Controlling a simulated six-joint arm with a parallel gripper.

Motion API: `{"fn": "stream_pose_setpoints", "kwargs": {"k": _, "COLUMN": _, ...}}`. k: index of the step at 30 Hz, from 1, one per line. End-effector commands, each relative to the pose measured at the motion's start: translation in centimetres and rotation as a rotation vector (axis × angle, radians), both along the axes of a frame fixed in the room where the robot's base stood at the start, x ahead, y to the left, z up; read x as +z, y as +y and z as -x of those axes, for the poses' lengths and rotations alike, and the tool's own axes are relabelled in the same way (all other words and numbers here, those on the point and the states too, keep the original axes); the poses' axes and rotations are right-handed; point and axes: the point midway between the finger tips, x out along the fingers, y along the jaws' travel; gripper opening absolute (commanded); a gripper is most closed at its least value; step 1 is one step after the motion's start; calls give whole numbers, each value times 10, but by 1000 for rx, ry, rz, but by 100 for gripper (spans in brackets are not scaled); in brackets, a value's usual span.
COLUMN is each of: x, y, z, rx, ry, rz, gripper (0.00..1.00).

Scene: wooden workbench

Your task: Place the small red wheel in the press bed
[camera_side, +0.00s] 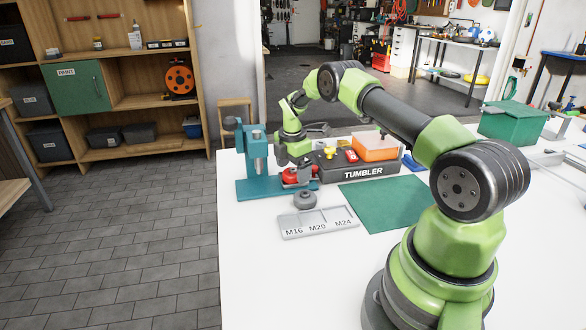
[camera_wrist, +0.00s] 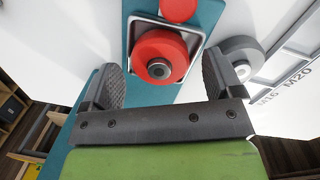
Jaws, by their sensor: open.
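A red wheel (camera_wrist: 160,55) with a metal hub lies in a metal-rimmed bed (camera_wrist: 200,38) on the teal press base (camera_wrist: 209,14). A second red round piece (camera_wrist: 178,8) is cut off by the wrist view's top edge; I cannot tell which red piece is smaller. My gripper (camera_wrist: 165,72) is open, its fingers on either side of the hubbed wheel with gaps visible. In the side view, red (camera_side: 289,174) shows at the teal press (camera_side: 256,155), and my gripper (camera_side: 303,172) is low beside it, partly hiding the bed.
A grey wheel (camera_side: 304,201) stands near the front of the press, by a grey tray (camera_side: 318,223) marked M16, M20, M24. The black TUMBLER box (camera_side: 350,172), with an orange bin (camera_side: 375,148), stands to the right. A green mat (camera_side: 385,203) lies clear.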

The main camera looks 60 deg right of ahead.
Motion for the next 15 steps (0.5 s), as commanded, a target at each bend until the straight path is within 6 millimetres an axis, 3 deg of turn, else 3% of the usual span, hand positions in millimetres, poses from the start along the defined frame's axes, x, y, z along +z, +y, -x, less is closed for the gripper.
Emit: {"fn": "stream_pose_setpoints", "kwargs": {"k": 15, "x": 100, "y": 7, "z": 2, "rx": 1, "ry": -3, "rz": 2, "gripper": 86}}
